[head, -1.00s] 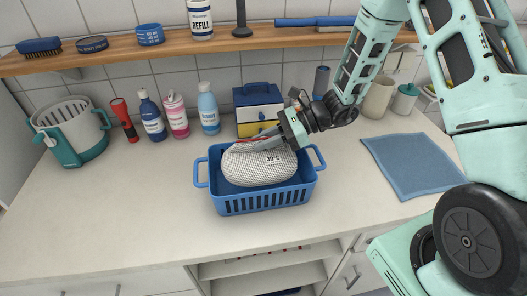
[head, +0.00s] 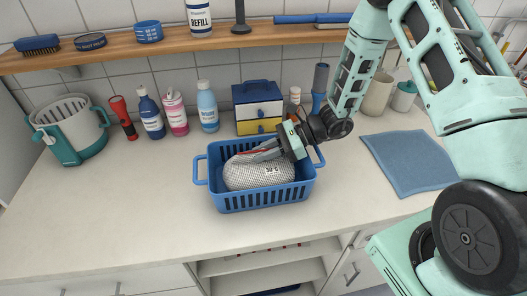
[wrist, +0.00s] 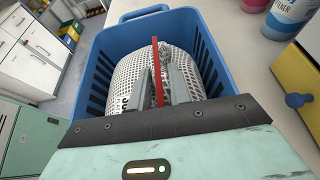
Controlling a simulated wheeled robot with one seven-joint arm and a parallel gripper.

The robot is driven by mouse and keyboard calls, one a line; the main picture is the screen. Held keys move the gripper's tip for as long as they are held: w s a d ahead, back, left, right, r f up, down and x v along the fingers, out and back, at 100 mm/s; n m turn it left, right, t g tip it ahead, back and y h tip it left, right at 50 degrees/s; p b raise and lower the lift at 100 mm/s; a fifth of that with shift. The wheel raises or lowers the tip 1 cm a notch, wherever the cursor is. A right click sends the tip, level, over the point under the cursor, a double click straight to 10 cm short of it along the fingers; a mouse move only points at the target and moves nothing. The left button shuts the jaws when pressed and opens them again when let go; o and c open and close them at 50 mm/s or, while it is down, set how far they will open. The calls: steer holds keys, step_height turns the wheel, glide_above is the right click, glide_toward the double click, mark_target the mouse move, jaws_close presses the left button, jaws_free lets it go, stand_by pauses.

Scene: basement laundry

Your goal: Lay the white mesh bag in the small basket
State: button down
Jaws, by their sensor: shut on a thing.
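In the wrist view the bag (wrist: 133,72) sits between the walls of the basket (wrist: 97,75). My gripper (head: 262,152) reaches into the basket from the upper right. Its fingers (wrist: 160,88) are shut on the bag near a red strip at its top. Whether the bag's underside touches the basket floor is hidden.
A drawer box (head: 258,108) and several bottles (head: 208,107) stand close behind the basket. A teal-and-grey bucket (head: 68,130) is at the left. A folded blue cloth (head: 411,163) lies at the right. The counter (head: 130,205) left of the basket is clear.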

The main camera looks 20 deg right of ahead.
steer(key=c, duration=1.3)
jaws_free()
steer(key=shift+f, duration=0.1)
